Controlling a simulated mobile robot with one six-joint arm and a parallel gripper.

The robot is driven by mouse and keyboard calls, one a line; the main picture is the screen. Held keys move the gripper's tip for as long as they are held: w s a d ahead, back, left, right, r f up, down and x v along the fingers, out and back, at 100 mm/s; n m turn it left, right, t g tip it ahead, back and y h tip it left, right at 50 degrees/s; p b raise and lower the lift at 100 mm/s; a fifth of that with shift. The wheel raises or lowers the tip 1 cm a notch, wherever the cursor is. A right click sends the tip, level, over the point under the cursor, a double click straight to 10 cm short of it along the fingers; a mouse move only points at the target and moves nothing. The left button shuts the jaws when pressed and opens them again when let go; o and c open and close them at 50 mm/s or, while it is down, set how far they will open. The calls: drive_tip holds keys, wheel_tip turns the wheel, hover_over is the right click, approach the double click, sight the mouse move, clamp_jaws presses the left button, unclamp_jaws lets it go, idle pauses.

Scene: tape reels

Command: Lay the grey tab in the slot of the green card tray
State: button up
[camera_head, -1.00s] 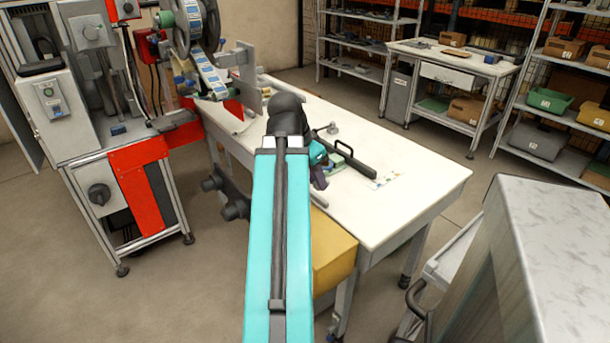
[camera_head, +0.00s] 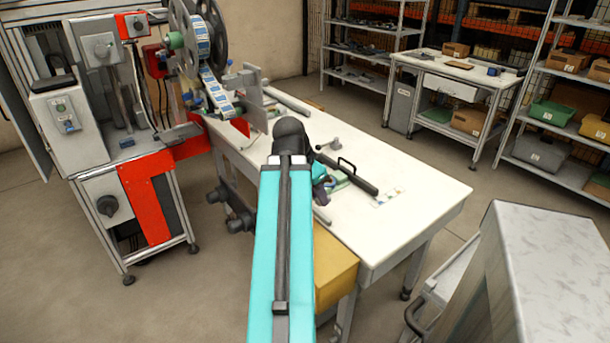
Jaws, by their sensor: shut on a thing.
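My gripper (camera_head: 321,194) shows only in part, as a small dark shape below a teal wrist, low over the white table. My own arm hides most of it. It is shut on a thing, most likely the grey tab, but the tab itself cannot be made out.
A black bar with a handle (camera_head: 357,178) lies on the white table (camera_head: 425,185), right of my gripper. Small printed cards (camera_head: 388,198) lie near its right end. A reel machine (camera_head: 205,60) stands at left. A yellow box (camera_head: 335,268) is below the table's near edge.

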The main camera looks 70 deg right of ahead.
drive_tip(key=shift+w+d+r+p, duration=0.1)
drive_tip(key=shift+w+d+p, duration=0.25)
drive_tip(key=shift+p, duration=2.05)
drive_tip(key=w+d+p, duration=0.1)
drive_tip(key=d+p, duration=0.1)
drive_tip(key=p, duration=0.4)
drive_tip(key=shift+w+d+p, duration=0.1)
drive_tip(key=shift+w+p, duration=0.1)
drive_tip(key=shift+p, duration=0.2)
drive_tip(key=w+d+f+p, duration=0.1)
drive_tip(key=w+d+p, duration=0.2)
drive_tip(key=w+d, duration=0.3)
drive_tip(key=d, duration=0.3)
drive_tip(key=shift+f, duration=0.35)
drive_tip(key=shift+f, duration=0.1)
drive_tip(key=shift+f+p, duration=0.9)
drive_tip(key=shift+f, duration=0.75)
drive_tip(key=shift+f+b, duration=0.55)
drive_tip(key=shift+f, duration=0.05)
